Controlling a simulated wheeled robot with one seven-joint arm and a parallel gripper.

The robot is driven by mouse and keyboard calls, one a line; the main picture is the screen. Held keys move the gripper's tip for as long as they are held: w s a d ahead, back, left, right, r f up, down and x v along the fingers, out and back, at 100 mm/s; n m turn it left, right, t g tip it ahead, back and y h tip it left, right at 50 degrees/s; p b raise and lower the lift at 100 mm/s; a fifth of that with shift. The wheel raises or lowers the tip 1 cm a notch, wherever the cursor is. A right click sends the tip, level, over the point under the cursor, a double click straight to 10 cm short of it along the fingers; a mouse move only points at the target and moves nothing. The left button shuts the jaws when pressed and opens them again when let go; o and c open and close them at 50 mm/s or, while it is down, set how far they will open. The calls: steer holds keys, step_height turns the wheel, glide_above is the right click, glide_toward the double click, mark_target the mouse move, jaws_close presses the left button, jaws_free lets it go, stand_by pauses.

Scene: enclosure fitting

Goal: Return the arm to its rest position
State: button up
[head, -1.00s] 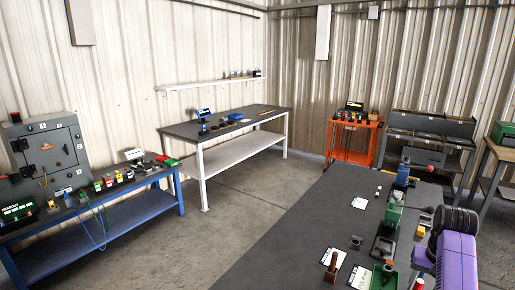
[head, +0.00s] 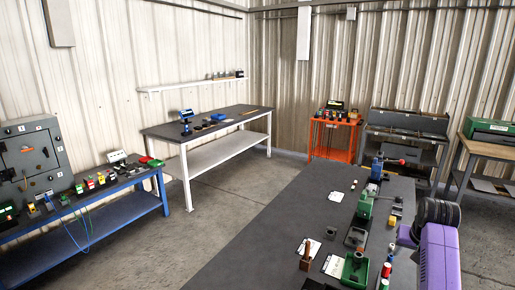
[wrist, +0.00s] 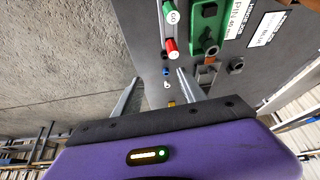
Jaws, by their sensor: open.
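My gripper (wrist: 158,88) shows in the wrist view with its two grey fingers spread apart and nothing between them. Beyond the fingers are the edge of the dark-topped bench (wrist: 150,45) and the concrete floor. My purple arm (head: 438,258) with a black ribbed joint shows at the lower right of the head view, beside the bench's right side. The gripper fingers are not visible in the head view.
The near bench (head: 265,245) carries a green fixture (head: 356,268), red and green cylinders (wrist: 171,47) and several small parts. A blue bench (head: 95,225), a white-legged bench (head: 225,158) and an orange cart (head: 334,138) stand apart. Open floor (head: 235,188) lies between them.

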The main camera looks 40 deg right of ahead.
steer(key=w+a+n+t+h+b, duration=0.1)
steer(key=w+a+n+t+h, duration=0.2)
steer(key=w+a+t+h, duration=0.35)
steer(key=w+a+f+n+t+y+b, duration=0.1)
steer(key=w+a+n+t+y+b, duration=0.2)
steer(key=a, duration=1.7)
steer(key=s+a+n+t+y+b, duration=0.1)
steer(key=s+a+n+t, duration=0.1)
steer(key=s+a, duration=0.35)
steer(key=s+a+r+n+t+y, duration=0.1)
steer(key=s+a+t, duration=0.1)
steer(key=a, duration=0.7)
steer(key=s+a+n+t+y+b, duration=0.1)
steer(key=s+a+n+y, duration=0.1)
steer(key=s+a, duration=0.35)
steer(key=s+a+f+n+g+y+b, duration=0.1)
steer(key=s+a+f+n+g+y, duration=0.1)
steer(key=s+a, duration=0.6)
steer(key=shift+a+f+n+y, duration=0.4)
steer(key=shift+f+y, duration=0.35)
steer(key=shift+y, duration=0.5)
